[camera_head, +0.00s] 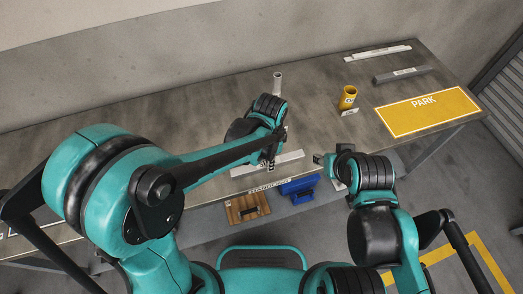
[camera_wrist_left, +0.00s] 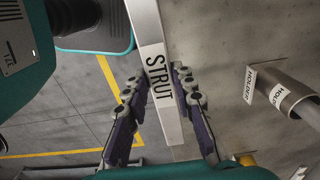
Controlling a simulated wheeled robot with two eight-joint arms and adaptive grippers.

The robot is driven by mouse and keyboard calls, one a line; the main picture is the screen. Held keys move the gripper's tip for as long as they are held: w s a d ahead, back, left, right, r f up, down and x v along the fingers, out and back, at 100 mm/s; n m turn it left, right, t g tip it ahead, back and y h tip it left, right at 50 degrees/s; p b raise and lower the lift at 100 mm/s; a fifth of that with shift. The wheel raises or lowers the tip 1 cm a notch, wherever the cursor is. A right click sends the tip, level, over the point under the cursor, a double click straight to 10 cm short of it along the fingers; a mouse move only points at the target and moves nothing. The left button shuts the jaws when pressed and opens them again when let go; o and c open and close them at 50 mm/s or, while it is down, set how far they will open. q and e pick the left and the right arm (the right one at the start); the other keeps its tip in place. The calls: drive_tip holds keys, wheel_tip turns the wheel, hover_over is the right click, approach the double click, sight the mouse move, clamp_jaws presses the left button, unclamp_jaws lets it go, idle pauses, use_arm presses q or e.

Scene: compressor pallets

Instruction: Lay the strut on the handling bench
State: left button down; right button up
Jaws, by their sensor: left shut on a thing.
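The strut (camera_wrist_left: 154,55) is a pale straight bar with a black STRUT label. In the left wrist view it lies between the two fingers of my left gripper (camera_wrist_left: 160,97). In the head view the strut (camera_head: 291,158) shows as a light bar under my left gripper (camera_head: 270,162), near the front edge of the bench (camera_head: 180,115). The gripper is shut on it and hides its middle; I cannot tell whether the strut touches the bench top. My right gripper (camera_head: 322,160) is to the right of the strut, apart from it; its jaw opening is unclear.
A grey holder tube (camera_head: 278,80) stands behind my left gripper. A yellow cup (camera_head: 348,98), a yellow PARK mat (camera_head: 425,112), a white bar (camera_head: 377,53) and a grey bar (camera_head: 402,75) are to the right. A wooden block (camera_head: 236,207) and blue bin (camera_head: 298,190) are in front.

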use_arm(q)
drive_tip(key=w+f, duration=0.1)
drive_tip(key=w, duration=0.1)
drive_tip(key=w+a+f+b, duration=0.1)
drive_tip(key=w+a+f, duration=0.1)
drive_tip(key=w+f, duration=0.1)
drive_tip(key=shift+w+b, duration=0.3)
drive_tip(key=shift+w, duration=0.05)
wheel_tip(320, 180, down, 4)
drive_tip(key=shift+d+r+b, duration=0.1)
drive_tip(key=shift+b, duration=0.8)
drive_tip(key=shift+r, duration=0.1)
drive_tip(key=shift+f, duration=0.2)
drive_tip(key=c, duration=1.3)
unclamp_jaws()
drive_tip(key=shift+o, duration=0.2)
drive_tip(key=shift+r, duration=0.1)
